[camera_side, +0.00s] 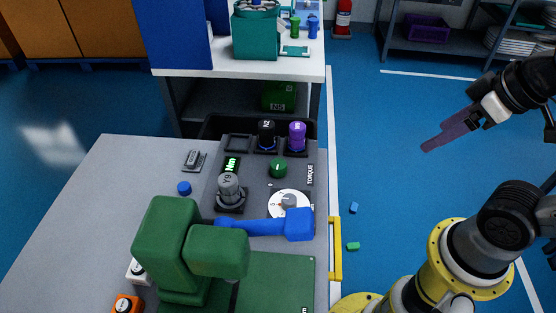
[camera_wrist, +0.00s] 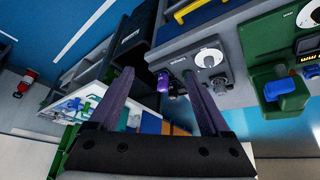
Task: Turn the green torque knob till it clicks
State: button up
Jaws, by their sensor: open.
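The green torque knob (camera_side: 278,168) is a short round knob on the dark grey panel (camera_side: 258,184), beside the TORQUE label (camera_side: 310,174). It stands above the white dial (camera_side: 289,204) in the side view.
A grey cylinder marked Y9 (camera_side: 230,187), a black one (camera_side: 266,133) and a purple one (camera_side: 297,135) stand on the panel near the knob. A green machine with a blue lever (camera_side: 268,226) stands in front. A yellow handle (camera_side: 336,248) edges the bench; the floor right of it is mostly clear.

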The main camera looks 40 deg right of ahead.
jog(key=w+a+r+n+g, duration=0.1)
jog(key=w+a+r+n, duration=0.1)
jog(key=w+r+n, duration=0.7)
jog(key=n+g, duration=0.5)
jog(key=n, duration=0.3)
send_over(278, 163)
notch_tip(278, 163, down, 17)
notch_tip(278, 163, down, 13)
grip_shut()
